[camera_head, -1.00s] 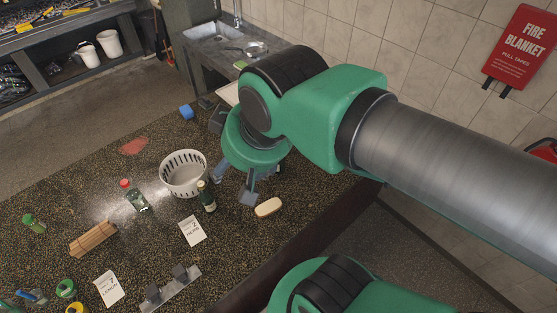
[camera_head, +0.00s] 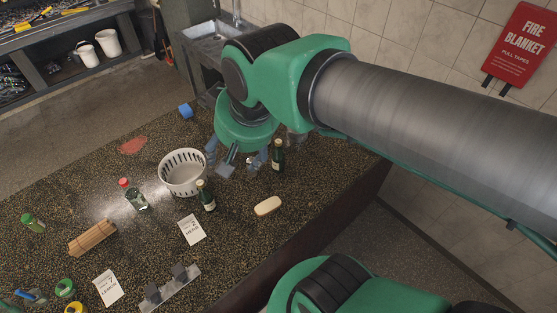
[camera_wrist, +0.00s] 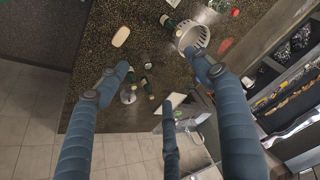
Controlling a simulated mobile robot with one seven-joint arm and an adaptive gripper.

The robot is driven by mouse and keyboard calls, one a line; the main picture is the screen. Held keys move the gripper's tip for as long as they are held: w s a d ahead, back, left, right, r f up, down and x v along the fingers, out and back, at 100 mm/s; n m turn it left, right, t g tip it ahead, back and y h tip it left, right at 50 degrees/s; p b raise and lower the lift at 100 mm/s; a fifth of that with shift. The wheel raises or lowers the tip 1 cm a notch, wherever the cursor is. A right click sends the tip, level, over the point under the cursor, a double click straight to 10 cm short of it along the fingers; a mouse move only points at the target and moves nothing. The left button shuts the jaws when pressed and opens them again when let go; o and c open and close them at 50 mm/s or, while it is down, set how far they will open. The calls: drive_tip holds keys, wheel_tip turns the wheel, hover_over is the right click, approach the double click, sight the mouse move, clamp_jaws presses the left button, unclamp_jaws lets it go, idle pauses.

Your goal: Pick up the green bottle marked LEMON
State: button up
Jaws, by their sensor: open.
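Several bottles are in view, and I cannot read LEMON on any of them. One dark green bottle (camera_head: 207,198) stands by the basket, and it also shows in the wrist view (camera_wrist: 168,24). Another dark green bottle (camera_head: 278,158) stands right of my gripper; a dark bottle (camera_wrist: 148,87) shows between my fingers in the wrist view. A paler green bottle (camera_head: 135,199) with a red cap is left of the basket. A card (camera_head: 108,288) on the front left of the counter seems to read LEMON. My gripper (camera_head: 238,162) is open and empty above the counter, its fingers (camera_wrist: 160,76) spread.
A white slotted basket (camera_head: 182,174) stands left of my gripper. A pale oval block (camera_head: 268,206), a second card (camera_head: 192,230), wooden sticks (camera_head: 92,237) and a metal rack (camera_head: 170,288) lie on the dark speckled counter. A sink (camera_head: 208,50) is behind.

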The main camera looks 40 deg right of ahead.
drive_tip(key=w+d+f+m+g+b, duration=0.1)
drive_tip(key=w+d+f+m, duration=0.3)
drive_tip(key=w+d+m, duration=0.4)
drive_tip(key=m+g+b, duration=0.3)
drive_tip(key=m+g, duration=0.1)
drive_tip(key=m, duration=1.5)
hover_over(279, 141)
drive_tip(key=f, duration=2.6)
drive_tip(key=shift+w+a+f, duration=0.15)
drive_tip(key=shift+w+f, duration=0.05)
drive_tip(key=shift+f, duration=0.2)
drive_tip(key=shift+d+f+m, duration=0.2)
drive_tip(key=shift+f+m, duration=0.1)
drive_tip(key=shift+f, duration=4.3)
